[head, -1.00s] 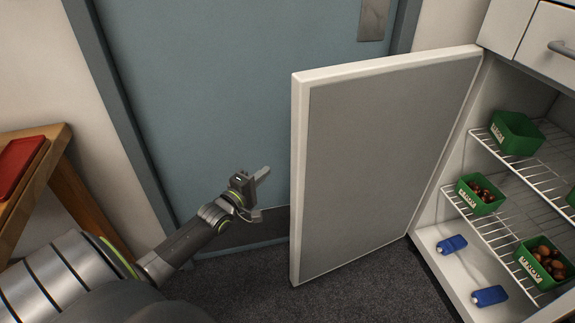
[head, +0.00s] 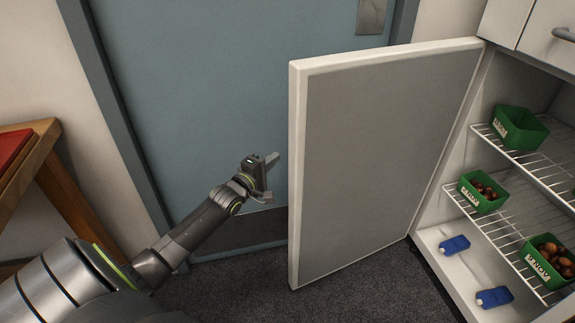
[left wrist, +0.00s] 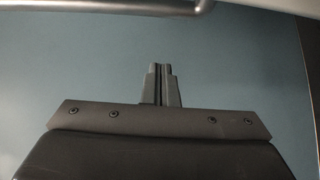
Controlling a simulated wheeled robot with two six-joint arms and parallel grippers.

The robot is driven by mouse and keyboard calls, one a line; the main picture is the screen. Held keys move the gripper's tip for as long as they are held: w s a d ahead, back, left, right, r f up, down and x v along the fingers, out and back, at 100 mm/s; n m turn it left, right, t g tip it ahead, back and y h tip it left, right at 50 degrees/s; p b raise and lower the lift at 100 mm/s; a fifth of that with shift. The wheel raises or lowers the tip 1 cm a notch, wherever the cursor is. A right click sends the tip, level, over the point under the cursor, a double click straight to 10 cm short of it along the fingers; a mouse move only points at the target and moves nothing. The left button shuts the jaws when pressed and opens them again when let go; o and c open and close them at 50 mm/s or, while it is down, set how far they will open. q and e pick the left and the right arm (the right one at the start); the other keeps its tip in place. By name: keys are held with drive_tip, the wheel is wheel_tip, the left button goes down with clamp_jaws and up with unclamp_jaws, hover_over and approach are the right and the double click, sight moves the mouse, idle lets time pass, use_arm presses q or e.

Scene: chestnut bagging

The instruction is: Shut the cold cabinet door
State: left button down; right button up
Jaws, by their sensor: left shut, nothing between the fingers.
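The cold cabinet door (head: 380,155) stands wide open in the head view, a grey panel with a white edge, hinged at its right side. The cold cabinet (head: 432,240) is open at the right, with its wire shelves showing. My left gripper (head: 274,178) is just left of the door's free edge, with a small gap between them in the picture. Its fingers also show in the left wrist view (left wrist: 161,84), shut with nothing between them, against a blue surface. My right gripper is not in view.
Green boxes (head: 483,191), some with chestnuts, stand on the wire shelves (head: 520,212). Blue packs (head: 455,245) lie on the cabinet floor. A blue room door (head: 215,90) is behind my left arm. A wooden table (head: 62,185) stands at the left. Dark carpet (head: 330,300) lies clear below the cabinet door.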

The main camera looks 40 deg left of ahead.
use_arm(q)
drive_tip(key=shift+w+d+b, duration=0.2)
drive_tip(key=shift+w+d, duration=0.4)
drive_tip(key=shift+d, duration=0.35)
drive_tip(key=shift+w+d+b, duration=0.2)
drive_tip(key=shift+w+d, duration=0.35)
drive_tip(key=shift+d, duration=0.4)
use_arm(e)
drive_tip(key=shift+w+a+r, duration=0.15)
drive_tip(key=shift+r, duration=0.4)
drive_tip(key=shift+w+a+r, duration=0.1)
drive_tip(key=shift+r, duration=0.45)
use_arm(q)
drive_tip(key=shift+d, duration=0.1)
